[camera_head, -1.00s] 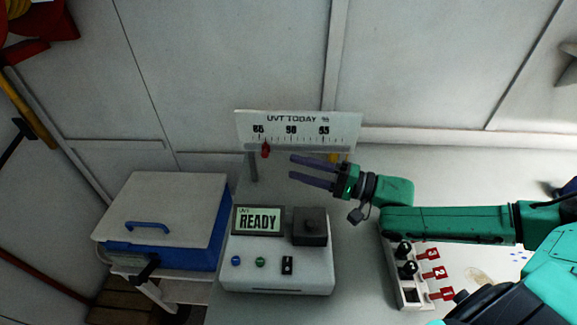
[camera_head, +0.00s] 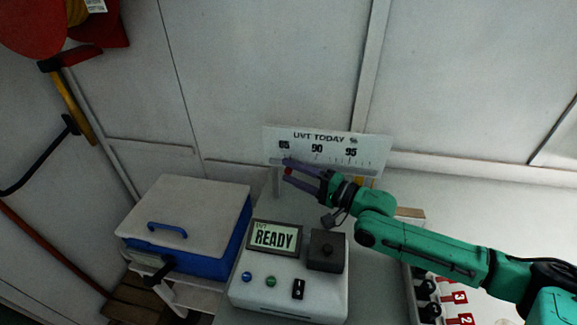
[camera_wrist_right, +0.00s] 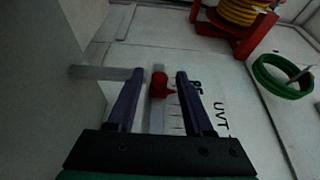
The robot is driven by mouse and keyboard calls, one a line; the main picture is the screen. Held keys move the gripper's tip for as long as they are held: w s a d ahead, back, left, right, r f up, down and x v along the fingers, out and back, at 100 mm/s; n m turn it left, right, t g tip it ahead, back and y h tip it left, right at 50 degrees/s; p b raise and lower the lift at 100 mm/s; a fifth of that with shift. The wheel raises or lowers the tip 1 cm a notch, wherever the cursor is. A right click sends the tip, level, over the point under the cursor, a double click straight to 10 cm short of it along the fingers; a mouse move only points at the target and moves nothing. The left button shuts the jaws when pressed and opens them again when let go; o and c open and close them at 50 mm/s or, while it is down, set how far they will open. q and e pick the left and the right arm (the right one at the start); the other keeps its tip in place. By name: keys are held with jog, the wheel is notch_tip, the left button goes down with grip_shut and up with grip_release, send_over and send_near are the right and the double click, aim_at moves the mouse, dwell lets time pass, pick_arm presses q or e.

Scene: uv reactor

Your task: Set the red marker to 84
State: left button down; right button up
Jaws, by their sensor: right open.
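The white scale board (camera_head: 330,141) reads "UVT TODAY %" with the numbers 85, 90 and 95, and stands behind the device. The red marker (camera_head: 289,170) sits on its lower rail close below the 85; its exact reading cannot be told. My right gripper (camera_head: 286,171) is open, with its two purple fingers around the red marker in the head view. In the right wrist view the red marker (camera_wrist_right: 159,82) shows between the spread fingers, with a visible gap on each side. My left gripper is not in view.
A white device (camera_head: 290,295) with a READY display stands below the board. A blue box with a pale lid (camera_head: 185,212) is at the left. A panel with black knobs and red number tags (camera_head: 440,300) lies under my right arm. A hose reel (camera_wrist_right: 240,15) shows in the wrist view.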

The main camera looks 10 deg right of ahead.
jog(key=shift+x, duration=0.8)
grip_shut()
dwell(0.8)
